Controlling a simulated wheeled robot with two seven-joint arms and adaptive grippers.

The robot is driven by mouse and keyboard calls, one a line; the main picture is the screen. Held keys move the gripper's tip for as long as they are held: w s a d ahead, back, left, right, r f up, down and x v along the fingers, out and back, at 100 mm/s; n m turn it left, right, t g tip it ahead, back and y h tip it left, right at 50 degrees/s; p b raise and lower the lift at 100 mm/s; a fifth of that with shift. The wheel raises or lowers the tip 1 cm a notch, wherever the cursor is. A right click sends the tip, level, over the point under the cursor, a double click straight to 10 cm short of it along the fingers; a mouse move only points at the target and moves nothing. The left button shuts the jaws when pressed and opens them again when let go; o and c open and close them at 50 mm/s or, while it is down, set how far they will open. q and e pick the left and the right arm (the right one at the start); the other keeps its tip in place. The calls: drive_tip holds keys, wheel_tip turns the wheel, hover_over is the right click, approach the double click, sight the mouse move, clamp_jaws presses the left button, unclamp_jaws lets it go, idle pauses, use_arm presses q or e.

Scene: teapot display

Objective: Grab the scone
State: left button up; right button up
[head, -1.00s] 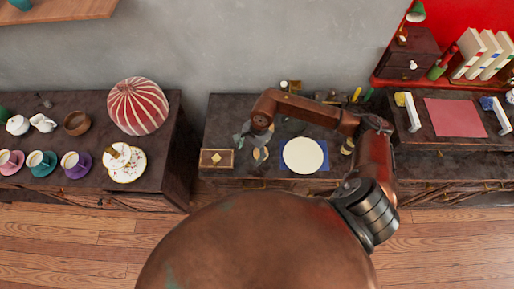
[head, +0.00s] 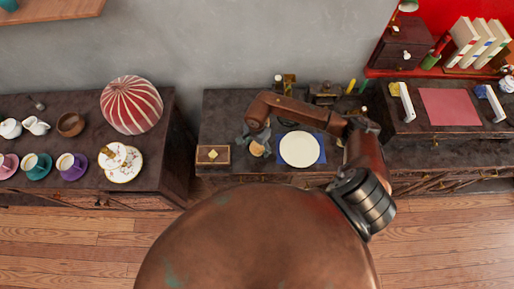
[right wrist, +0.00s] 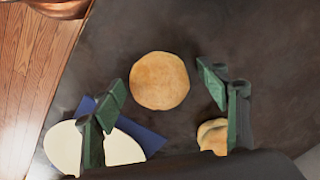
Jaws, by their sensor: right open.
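A round, tan, scone-like piece (right wrist: 159,80) lies on the dark top in the right wrist view. A second tan, lumpy baked piece (right wrist: 213,135) lies nearer the right-hand finger, partly hidden by it. In the head view a tan piece (head: 257,149) shows below my right gripper (head: 255,138), left of the white plate. My right gripper is open, also in the right wrist view (right wrist: 163,88), with the round piece in line between its fingers and nothing held. I cannot tell its height above the top. My left gripper is not in view.
A white plate (head: 300,149) on a blue napkin (head: 322,151) is right of the gripper. A small wooden box (head: 212,155) is to its left. The left cabinet holds cups, a cake plate (head: 123,176) and a striped red-white dome (head: 131,106). Jars stand at the back.

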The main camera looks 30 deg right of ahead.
drive_tip(key=shift+c, duration=0.7)
drive_tip(key=c, duration=1.1)
drive_tip(key=shift+r, duration=0.1)
